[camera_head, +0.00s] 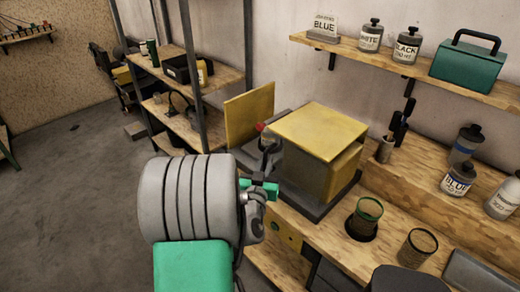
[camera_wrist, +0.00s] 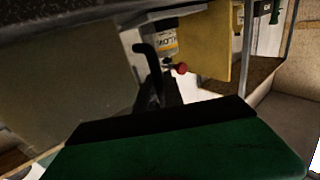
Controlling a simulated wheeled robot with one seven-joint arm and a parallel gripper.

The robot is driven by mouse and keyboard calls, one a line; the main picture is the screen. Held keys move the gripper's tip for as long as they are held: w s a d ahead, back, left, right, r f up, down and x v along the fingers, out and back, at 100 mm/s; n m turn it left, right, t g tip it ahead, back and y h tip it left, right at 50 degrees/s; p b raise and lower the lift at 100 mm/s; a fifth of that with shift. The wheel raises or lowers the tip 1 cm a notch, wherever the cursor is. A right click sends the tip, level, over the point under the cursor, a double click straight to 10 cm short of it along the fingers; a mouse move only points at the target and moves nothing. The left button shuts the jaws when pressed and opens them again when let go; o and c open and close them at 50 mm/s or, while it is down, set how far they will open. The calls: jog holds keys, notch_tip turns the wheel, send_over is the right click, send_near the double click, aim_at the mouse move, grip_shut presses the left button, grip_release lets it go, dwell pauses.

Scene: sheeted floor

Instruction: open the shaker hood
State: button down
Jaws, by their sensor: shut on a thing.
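The shaker hood (camera_head: 318,132) is a yellow box with a grey-brown face, on a dark base on the bench. A yellow panel (camera_head: 250,113) stands upright to its left, with a gap between them. A black curved bar (camera_wrist: 149,72) and a red knob (camera_wrist: 181,69) show in this gap, with a labelled can (camera_wrist: 163,42) behind. My gripper (camera_head: 261,187) is at the hood's lower left front corner, its green and black fingers shut. What lies between them is hidden; it appears to be part of the hood. The yellow panel (camera_wrist: 207,42) also shows in the wrist view.
A metal rack (camera_head: 193,75) is behind left. The floor at left is clear.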

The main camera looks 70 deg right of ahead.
jog(key=shift+s+a, duration=0.3)
jog(key=shift+s, duration=0.3)
jog(key=shift+s+a, duration=0.3)
jog(key=shift+s, duration=0.25)
jog(key=c, duration=1.7)
grip_release()
jog(key=shift+s, duration=0.15)
jog(key=shift+c, duration=0.2)
jog(key=a+b, duration=0.3)
jog(key=a, duration=0.4)
jog(key=shift+s+a, duration=0.4)
jog(key=shift+s, duration=0.05)
jog(key=shift+w, duration=0.1)
